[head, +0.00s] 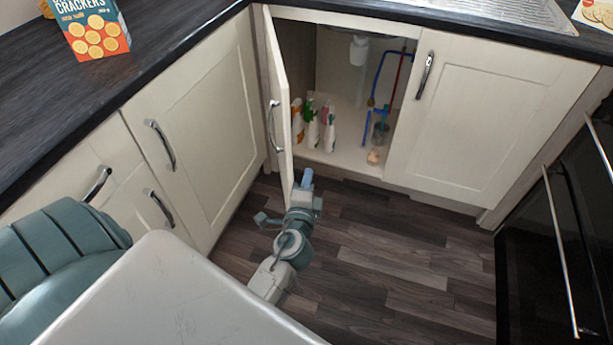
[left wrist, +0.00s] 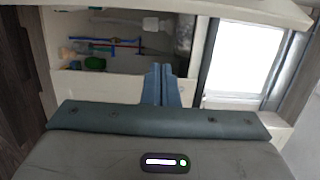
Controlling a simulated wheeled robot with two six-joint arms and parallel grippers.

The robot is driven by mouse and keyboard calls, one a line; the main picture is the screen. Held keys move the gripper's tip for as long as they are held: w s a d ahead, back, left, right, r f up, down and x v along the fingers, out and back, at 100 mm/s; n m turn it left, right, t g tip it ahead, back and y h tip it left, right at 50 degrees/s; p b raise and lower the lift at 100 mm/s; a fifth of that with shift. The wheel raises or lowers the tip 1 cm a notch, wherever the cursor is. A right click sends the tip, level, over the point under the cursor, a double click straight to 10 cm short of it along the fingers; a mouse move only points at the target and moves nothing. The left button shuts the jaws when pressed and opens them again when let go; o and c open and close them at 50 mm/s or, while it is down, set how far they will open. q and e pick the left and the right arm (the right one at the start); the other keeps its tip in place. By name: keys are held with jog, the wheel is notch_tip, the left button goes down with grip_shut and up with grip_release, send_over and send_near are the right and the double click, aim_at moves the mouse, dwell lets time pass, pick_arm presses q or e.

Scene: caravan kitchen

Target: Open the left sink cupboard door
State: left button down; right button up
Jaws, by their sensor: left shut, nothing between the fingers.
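The left sink cupboard door (head: 279,95) is cream with a chrome bar handle (head: 274,126). In the head view it stands wide open, swung out from the cupboard, and the inside shows to its right. My left gripper (head: 307,178) is low, just right of the door's lower free edge, in front of the opening. Its blue fingers are together and empty; they also show in the left wrist view (left wrist: 161,84). The head view does not settle whether they touch the door. My right gripper is not in view.
Spray bottles (head: 314,126) and pipes (head: 384,85) are inside the cupboard. The right sink cupboard door (head: 478,120) is shut. A black oven (head: 550,240) is at the right, and drawers and a cupboard line the left. The wooden floor (head: 400,245) between is clear.

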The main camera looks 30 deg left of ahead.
pick_arm(q)
jog(key=w+a+p, duration=0.1)
jog(key=w+a, duration=0.3)
jog(key=a, duration=0.2)
jog(key=shift+w, duration=0.15)
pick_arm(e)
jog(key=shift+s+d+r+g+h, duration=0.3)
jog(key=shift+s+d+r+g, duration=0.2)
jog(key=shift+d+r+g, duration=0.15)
pick_arm(q)
jog(key=shift+a, duration=0.1)
